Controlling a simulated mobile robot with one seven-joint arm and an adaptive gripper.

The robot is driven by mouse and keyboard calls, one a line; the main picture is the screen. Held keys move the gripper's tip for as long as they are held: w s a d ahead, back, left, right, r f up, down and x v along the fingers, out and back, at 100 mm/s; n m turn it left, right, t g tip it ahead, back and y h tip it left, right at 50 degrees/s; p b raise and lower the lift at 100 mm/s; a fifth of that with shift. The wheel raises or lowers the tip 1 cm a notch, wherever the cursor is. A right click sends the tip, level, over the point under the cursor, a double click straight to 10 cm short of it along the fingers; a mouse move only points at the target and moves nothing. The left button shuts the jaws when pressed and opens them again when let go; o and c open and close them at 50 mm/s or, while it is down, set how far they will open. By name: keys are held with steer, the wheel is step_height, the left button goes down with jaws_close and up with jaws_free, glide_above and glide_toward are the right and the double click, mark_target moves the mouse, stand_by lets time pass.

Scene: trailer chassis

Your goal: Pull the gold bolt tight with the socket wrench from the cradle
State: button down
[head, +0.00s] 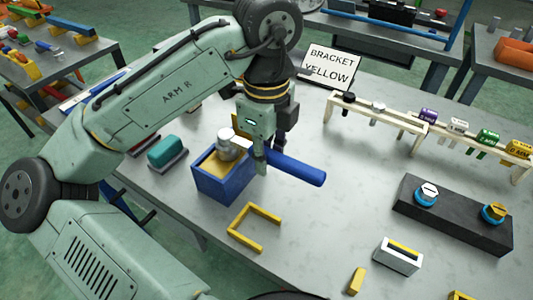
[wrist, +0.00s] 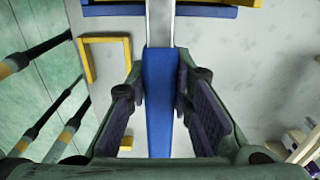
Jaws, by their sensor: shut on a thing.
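The socket wrench has a blue handle (head: 297,170) and a silver head (head: 228,146). Its head end is at the blue cradle (head: 222,184), which is yellow inside; I cannot tell whether it still rests there. My gripper (head: 262,160) points down and is shut on the handle. In the wrist view the handle (wrist: 160,105) runs between my gripper's fingers (wrist: 160,95), and its grey shaft (wrist: 160,25) reaches toward the cradle edge (wrist: 210,12). The gold bolt (head: 495,212) stands in a blue ring at the right of a dark block (head: 455,220), beside a white-headed bolt (head: 428,192).
A yellow bracket (head: 240,238) lies in front of the cradle. A white-and-yellow block (head: 398,256) and a small yellow piece (head: 356,281) lie near the front. A rack (head: 390,125) with several sockets stands behind. A sign (head: 332,66) reads "BRACKET YELLOW". The table between wrench and dark block is clear.

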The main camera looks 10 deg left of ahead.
stand_by(0.4)
steer(key=shift+s+a+m, duration=0.3)
steer(key=shift+s+m, duration=0.35)
steer(key=shift+m, duration=0.25)
steer(key=shift+s+a+m, duration=0.4)
steer(key=shift+s+m, duration=0.2)
steer(key=shift+m, duration=0.3)
steer(key=shift+s, duration=0.1)
steer(key=shift+s+a+m, duration=0.45)
steer(key=shift+m, duration=0.45)
steer(key=shift+w+d+r, duration=0.1)
steer(key=shift+w+d, duration=0.05)
steer(key=shift+w, duration=0.05)
